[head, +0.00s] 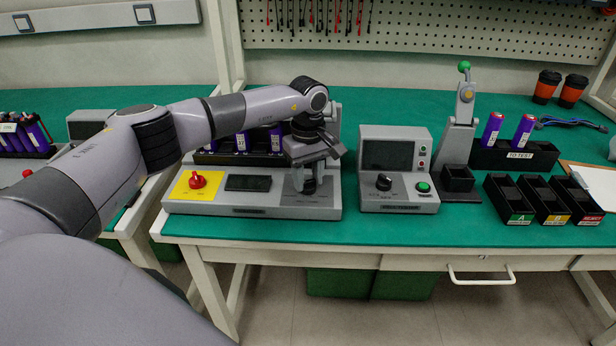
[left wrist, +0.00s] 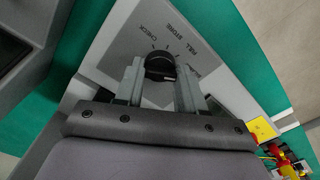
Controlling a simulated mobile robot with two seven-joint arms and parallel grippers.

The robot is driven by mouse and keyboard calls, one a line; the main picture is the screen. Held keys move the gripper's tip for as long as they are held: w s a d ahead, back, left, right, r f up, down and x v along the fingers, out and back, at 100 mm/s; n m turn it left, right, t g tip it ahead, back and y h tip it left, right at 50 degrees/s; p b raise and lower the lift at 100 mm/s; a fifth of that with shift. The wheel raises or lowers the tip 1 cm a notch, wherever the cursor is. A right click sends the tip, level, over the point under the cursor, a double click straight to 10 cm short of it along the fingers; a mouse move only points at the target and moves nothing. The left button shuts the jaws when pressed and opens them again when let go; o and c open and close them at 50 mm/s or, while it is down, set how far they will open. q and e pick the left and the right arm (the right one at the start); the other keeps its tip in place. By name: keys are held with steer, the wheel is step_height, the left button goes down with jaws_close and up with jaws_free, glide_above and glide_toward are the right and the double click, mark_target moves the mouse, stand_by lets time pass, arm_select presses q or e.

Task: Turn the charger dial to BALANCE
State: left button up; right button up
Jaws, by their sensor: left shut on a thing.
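The charger (head: 255,205) is a long grey console on the green bench, with a yellow panel, a dark display and a black dial at its right end. The black dial (left wrist: 160,66) sits between the two fingers of my left gripper (left wrist: 159,88) in the left wrist view, and the fingers are closed on its sides. Labels reading CHECK and STORE show around it; others are small or partly hidden by the right finger. I cannot tell surely which label the dial points at. In the head view my left gripper (head: 309,184) reaches straight down onto the dial.
A red knob (head: 197,181) stands on the charger's yellow panel. A tester (head: 396,160) with its own dial stands to the right. Beyond it are a lever press (head: 461,130), a purple-cell holder (head: 515,155) and black bins (head: 508,200).

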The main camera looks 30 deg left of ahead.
mark_target(308, 181)
arm_select(q)
steer(key=shift+m, duration=0.3)
steer(key=o, duration=1)
steer(key=shift+o, duration=0.2)
steer(key=shift+r, duration=3.6)
